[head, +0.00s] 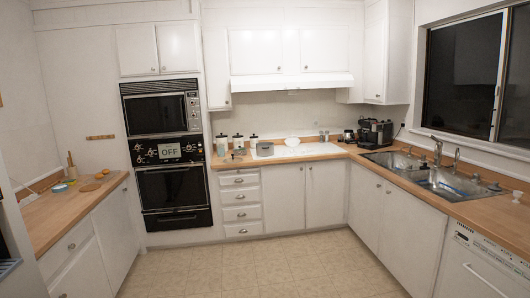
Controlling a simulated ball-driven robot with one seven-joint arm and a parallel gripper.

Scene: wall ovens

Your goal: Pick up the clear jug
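I cannot make out a clear jug for certain at this distance. Several pale jars with dark lids (222,148) stand in a row on the back counter, just right of the wall ovens. They are too small to tell whether one is clear. My gripper is not in view.
Black wall ovens (167,150) bear an "OFF" sign. A white hob (297,149) and white bowl (292,142) are on the back counter. A coffee machine (375,134) stands in the corner, near the double sink (449,184). The tiled floor (250,265) is clear between the counters.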

